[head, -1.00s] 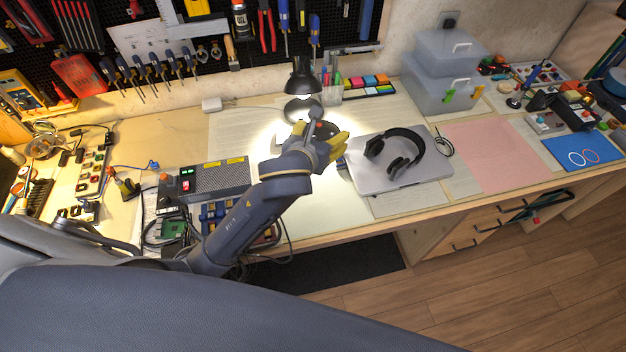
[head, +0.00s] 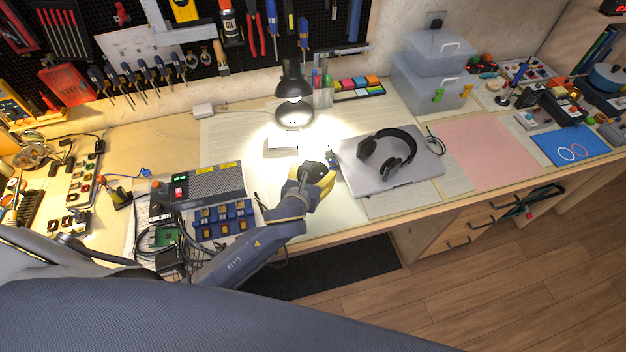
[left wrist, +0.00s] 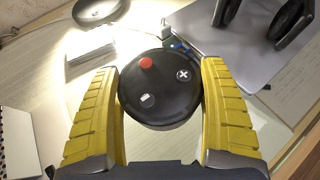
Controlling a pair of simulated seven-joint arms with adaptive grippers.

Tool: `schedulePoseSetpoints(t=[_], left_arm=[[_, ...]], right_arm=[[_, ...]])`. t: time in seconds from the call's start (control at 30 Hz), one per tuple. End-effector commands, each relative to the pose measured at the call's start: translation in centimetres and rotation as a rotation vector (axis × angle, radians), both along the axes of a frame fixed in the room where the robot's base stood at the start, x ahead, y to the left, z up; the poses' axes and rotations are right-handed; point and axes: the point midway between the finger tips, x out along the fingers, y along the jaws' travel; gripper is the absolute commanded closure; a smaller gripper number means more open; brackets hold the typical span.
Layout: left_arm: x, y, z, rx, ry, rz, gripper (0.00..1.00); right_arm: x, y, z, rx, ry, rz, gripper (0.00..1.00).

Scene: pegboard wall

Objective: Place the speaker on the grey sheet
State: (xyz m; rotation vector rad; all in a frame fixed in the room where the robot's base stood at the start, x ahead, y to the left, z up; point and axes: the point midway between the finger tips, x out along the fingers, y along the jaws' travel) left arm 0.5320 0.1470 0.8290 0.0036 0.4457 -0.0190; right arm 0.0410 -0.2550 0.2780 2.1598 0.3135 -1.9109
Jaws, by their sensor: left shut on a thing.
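The speaker (left wrist: 160,92) is a round black puck with a red button and white marks on top. My left gripper (left wrist: 160,105) has its yellow fingers on both sides of it and is shut on it. In the head view the left gripper (head: 317,180) holds the dark speaker (head: 311,169) over the bench, left of the laptop. A pale sheet (head: 338,211) lies beside and in front of the gripper; it looks off-white under the lamp, and I cannot tell if it is the grey sheet. My right gripper is not in view.
A lit desk lamp (head: 293,88) stands behind the gripper. A closed laptop (head: 418,166) with headphones (head: 386,153) lies to the right. A grey device box (head: 212,181) and a blue tray (head: 224,219) are to the left. A pink sheet (head: 487,150) lies farther right.

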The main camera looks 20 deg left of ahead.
Motion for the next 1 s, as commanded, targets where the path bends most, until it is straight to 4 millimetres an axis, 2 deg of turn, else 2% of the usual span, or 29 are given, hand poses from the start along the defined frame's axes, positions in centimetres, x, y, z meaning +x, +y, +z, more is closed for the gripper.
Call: schedulePoseSetpoints(t=[0.1, 0.23, 0.73, 0.77, 0.9, 1.0], left_arm=[[0.0, 0.0, -1.6, 0.000, 0.002, 0.001, 0.64], [0.0, 0.0, -2.6, 0.000, 0.001, 0.001, 0.63], [0.0, 0.0, -3.3, 0.000, 0.000, 0.000, 0.64], [0.0, 0.0, -3.3, 0.000, 0.001, 0.000, 0.18], [0.0, 0.0, -3.3, 0.000, 0.001, 0.000, 0.02], [0.0, 0.0, -3.3, 0.000, 0.001, 0.000, 0.00]], right_arm=[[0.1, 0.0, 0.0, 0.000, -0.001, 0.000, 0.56], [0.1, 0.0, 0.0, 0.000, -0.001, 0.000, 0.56], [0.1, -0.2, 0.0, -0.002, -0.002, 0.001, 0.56], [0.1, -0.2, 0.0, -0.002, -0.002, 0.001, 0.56], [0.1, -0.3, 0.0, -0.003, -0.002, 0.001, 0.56], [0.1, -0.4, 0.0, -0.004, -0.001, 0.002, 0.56]])
